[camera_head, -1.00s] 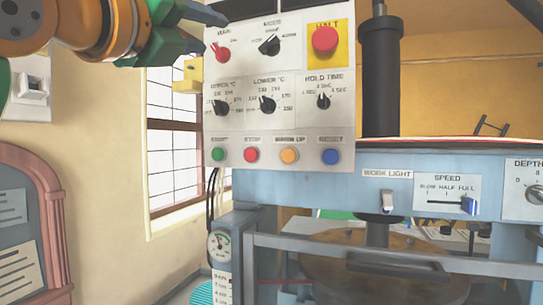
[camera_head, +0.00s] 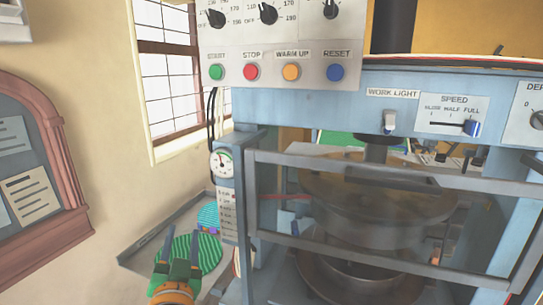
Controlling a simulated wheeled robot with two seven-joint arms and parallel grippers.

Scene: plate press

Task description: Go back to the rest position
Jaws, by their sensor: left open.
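My left gripper (camera_head: 178,262) is low at the left in the head view, with its dark fingers apart and nothing seen between them. I cannot tell how far the fingers are from the green disc. The press (camera_head: 290,110) stands to the right of the gripper. My right gripper is out of view.
The control panel (camera_head: 300,50) with its row of coloured buttons hangs above. A barred guard (camera_head: 380,172) crosses the press front. A pressure gauge (camera_head: 222,163) is on the left post. A framed notice board (camera_head: 40,180) is on the left wall, with free room beside it.

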